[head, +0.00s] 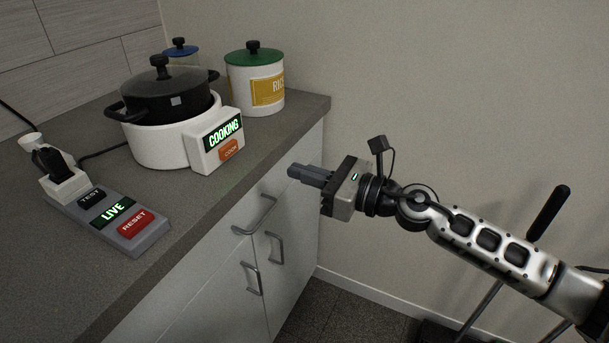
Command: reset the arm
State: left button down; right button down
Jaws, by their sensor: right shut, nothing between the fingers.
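My right gripper (291,172) is shut and empty. It hangs in the air off the counter's front edge, to the right of the cooker, with its fingers pointing left. My right arm (490,240) reaches in from the lower right. The white cooker (160,143) stands on the counter with a black lidded pot (168,103) in it. Its panel (217,141) shows a lit green "COOKING" over an orange "COOK" button (229,150). My left gripper is out of view.
A grey power strip (150,236) lies at the front left, with TEST and red RESET buttons, a lit "LIVE" display and a black plug. A green-lidded rice jar (257,85) and a blue-lidded jar (181,50) stand behind. Cabinet handles (253,217) protrude below the counter.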

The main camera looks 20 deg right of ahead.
dwell(0.7)
jog(key=s+a+f+n+g+h, duration=0.1)
jog(key=s+a+f+n+h, duration=0.2)
jog(key=s+f+n, duration=0.6)
jog(key=s+a+f+n+g+h+p, duration=0.1)
jog(key=s+f+n+h, duration=0.4)
jog(key=n, duration=1.6)
jog(key=s+a+f+g, duration=0.1)
jog(key=s+a+f, duration=0.1)
jog(key=s+f, duration=0.3)
jog(key=shift+f, duration=0.85)
